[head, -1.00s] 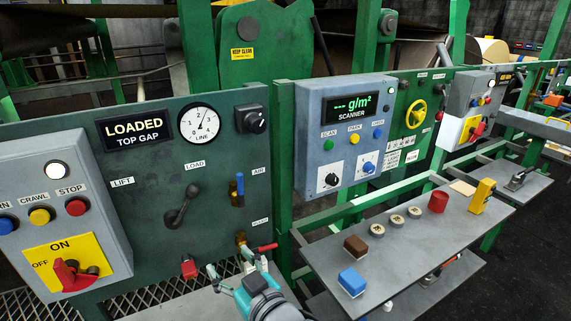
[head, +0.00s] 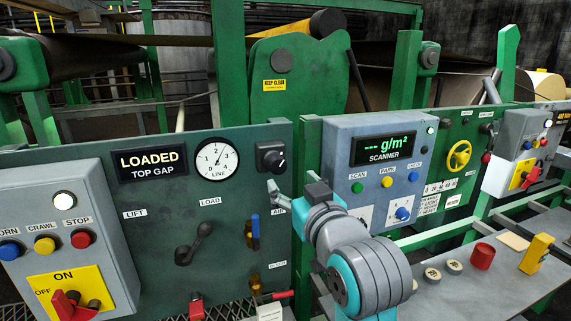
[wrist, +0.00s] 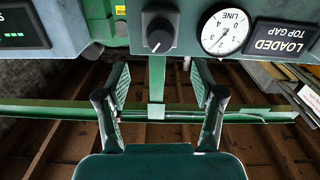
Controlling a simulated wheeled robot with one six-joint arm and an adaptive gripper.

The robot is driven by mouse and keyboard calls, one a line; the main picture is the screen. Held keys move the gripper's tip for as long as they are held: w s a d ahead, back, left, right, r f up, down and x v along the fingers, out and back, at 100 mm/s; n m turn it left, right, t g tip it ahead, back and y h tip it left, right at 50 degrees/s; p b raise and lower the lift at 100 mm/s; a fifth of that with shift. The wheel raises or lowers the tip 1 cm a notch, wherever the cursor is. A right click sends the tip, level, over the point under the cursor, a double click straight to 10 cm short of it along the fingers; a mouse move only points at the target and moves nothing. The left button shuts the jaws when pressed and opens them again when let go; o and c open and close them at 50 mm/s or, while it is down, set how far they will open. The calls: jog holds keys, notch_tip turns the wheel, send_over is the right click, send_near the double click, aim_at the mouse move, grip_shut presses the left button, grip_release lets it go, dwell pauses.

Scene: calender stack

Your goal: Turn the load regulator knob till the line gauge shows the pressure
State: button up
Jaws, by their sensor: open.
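The load regulator knob (head: 271,159) is black with a white mark. It sits on the green panel, right of the round white line gauge (head: 217,159). The gauge needle leans to the upper right; its exact reading is too small to tell. In the wrist view, which is upside down, the knob (wrist: 160,34) shows ahead near the top, with the gauge (wrist: 226,32) to its right. My gripper (wrist: 160,82) is open and empty, its fingers spread apart and not touching the knob. In the head view my gripper (head: 277,193) is just below the knob, partly hidden by my wrist.
A lit LOADED sign (head: 151,164) is left of the gauge. A load lever (head: 194,243) and a blue-handled air valve (head: 255,232) are below. The grey scanner box (head: 383,160) stands close on the right. A shelf (head: 470,296) with small objects is at lower right.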

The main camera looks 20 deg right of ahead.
aim_at(279, 167)
jog(key=w, duration=1)
